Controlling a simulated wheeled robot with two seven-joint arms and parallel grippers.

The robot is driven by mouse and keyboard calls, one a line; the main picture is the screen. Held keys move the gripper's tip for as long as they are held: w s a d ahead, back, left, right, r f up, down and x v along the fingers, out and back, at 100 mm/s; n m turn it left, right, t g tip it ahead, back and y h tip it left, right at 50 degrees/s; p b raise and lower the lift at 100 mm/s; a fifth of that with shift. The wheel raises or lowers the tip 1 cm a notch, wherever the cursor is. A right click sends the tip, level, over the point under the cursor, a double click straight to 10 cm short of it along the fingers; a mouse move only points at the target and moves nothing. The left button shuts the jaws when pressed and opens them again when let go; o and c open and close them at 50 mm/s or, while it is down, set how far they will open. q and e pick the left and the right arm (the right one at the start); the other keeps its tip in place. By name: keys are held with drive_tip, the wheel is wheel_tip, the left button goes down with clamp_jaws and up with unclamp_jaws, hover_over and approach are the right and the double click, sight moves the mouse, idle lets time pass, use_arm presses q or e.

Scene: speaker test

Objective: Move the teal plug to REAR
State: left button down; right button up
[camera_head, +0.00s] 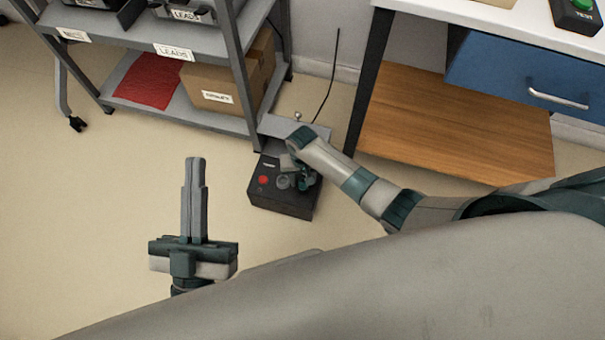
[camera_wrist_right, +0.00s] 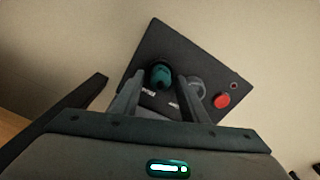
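A black box (camera_head: 283,201) stands on the floor; its top also shows in the right wrist view (camera_wrist_right: 150,42). The teal plug (camera_wrist_right: 160,74) is upright at one socket of the box. A grey ring-shaped empty socket (camera_wrist_right: 196,92) lies beside it, on the red button's side. The small labels by the sockets are too blurred to read. My right gripper (camera_wrist_right: 160,83) is over the box, its fingers apart on either side of the plug, with small gaps showing. My left gripper (camera_head: 196,160) is off to the left above bare floor, fingers together and empty.
A red button (camera_wrist_right: 222,100) is on the box top. A grey shelf unit (camera_head: 225,121) with a cardboard box (camera_head: 212,96) and red cloth (camera_head: 146,80) stands behind. A desk with a blue drawer (camera_head: 515,75) is at the right. Floor at the left is clear.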

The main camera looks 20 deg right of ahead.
sight(303, 179)
drive_tip(key=shift+r, duration=0.4)
wheel_tip(303, 179, up, 5)
drive_tip(key=shift+r+p, duration=0.1)
drive_tip(key=shift+p, duration=1.1)
use_arm(q)
wheel_tip(303, 179, down, 16)
drive_tip(key=w+a+g+y+p, duration=0.2)
drive_tip(key=g+y, duration=0.1)
drive_tip(key=g, duration=0.6)
drive_tip(key=shift+a+r+g, duration=0.15)
drive_tip(key=shift+a+g, duration=0.1)
drive_tip(key=shift+g, duration=0.05)
use_arm(e)
wheel_tip(303, 179, up, 7)
drive_tip(key=shift+f, duration=0.2)
use_arm(q)
drive_tip(key=shift+w, duration=0.1)
